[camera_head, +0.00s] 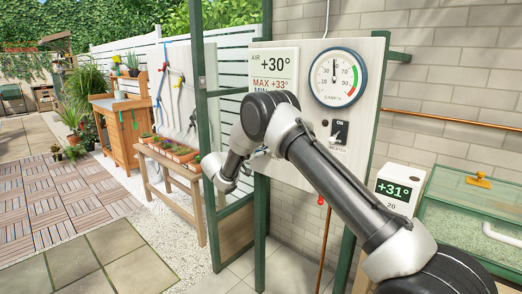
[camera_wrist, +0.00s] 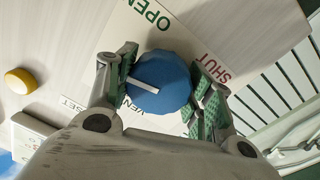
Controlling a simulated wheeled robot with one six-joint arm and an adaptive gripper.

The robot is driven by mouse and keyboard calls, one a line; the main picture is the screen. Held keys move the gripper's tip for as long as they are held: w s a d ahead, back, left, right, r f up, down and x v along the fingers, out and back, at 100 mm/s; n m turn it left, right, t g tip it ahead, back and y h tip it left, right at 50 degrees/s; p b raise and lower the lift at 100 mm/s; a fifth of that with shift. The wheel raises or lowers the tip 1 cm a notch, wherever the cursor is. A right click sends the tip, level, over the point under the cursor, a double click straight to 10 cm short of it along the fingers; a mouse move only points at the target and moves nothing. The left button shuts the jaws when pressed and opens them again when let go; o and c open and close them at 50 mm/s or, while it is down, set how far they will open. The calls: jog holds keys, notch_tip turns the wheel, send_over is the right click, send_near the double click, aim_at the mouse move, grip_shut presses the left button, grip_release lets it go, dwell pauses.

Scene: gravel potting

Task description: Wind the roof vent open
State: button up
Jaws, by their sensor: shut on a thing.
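In the wrist view, a round blue knob (camera_wrist: 172,78) with a white bar sits on a pale panel (camera_wrist: 70,35). A white card around it reads OPEN above the knob and SHUT to its right, with VENT partly hidden below. The bar's outer end points left in the picture, beside the left finger, and lines up with neither OPEN nor SHUT. My gripper (camera_wrist: 162,92) has its green-padded fingers on either side of the knob and is shut on it. In the head view my arm hides the knob and fingertips. The roof vent itself is not visible.
The panel carries an air display (camera_head: 273,68), a damp gauge (camera_head: 338,77) and a heater switch (camera_head: 339,133). A yellow button (camera_wrist: 20,81) is left of the knob in the wrist view. A potted-plant bench (camera_head: 172,160) stands left; a glass-topped case (camera_head: 465,220) stands right.

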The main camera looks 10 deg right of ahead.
jog(key=shift+f+m, duration=0.2)
jog(key=shift+m, duration=0.9)
jog(key=o, duration=1)
jog(key=shift+r, duration=0.1)
jog(key=shift+o, duration=0.2)
jog(key=v, duration=1.2)
jog(key=shift+r, duration=0.1)
